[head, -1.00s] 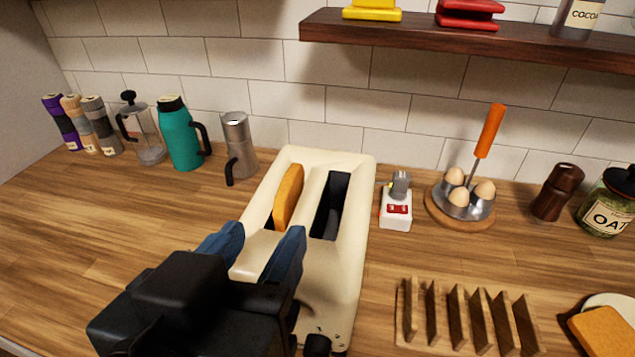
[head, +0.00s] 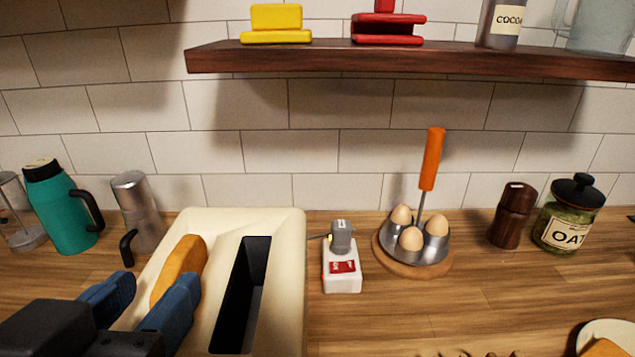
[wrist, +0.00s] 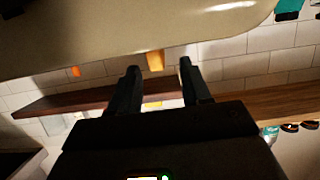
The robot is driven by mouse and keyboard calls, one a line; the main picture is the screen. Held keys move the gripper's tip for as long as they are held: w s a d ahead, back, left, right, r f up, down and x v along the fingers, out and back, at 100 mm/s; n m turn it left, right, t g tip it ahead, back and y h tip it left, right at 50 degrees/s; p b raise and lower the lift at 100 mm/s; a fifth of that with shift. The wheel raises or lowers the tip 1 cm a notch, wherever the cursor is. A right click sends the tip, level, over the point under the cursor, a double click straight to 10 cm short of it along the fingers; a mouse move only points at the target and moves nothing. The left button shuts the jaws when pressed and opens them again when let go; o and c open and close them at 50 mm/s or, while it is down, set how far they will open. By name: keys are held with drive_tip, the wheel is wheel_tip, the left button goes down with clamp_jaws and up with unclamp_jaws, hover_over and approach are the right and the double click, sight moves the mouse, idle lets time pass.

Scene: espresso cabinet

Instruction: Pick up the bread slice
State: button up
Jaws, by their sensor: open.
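A golden-brown bread slice (head: 180,266) stands upright in the left slot of the cream toaster (head: 285,262), its upper part showing above the slot. My gripper (head: 155,288) is open, its two blue-looking fingers on the near side of the slice. The right finger overlaps the slice's lower near end in the head view. In the wrist view, which is upside down, the slice (wrist: 155,60) appears between and beyond the open fingertips (wrist: 158,72), with nothing held. Whether the fingers touch the slice cannot be told. Another bread slice (head: 603,349) shows partly at the lower right.
The right toaster slot is empty. A white power socket block (head: 342,272) and an egg holder (head: 412,258) stand right of the toaster. A moka pot (head: 134,210) and teal flask (head: 62,212) stand left. A wooden shelf (head: 400,62) hangs above.

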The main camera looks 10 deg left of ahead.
sight(161, 288)
drive_tip(key=x, duration=0.3)
drive_tip(key=shift+w+d+f, duration=0.1)
clamp_jaws()
idle(0.4)
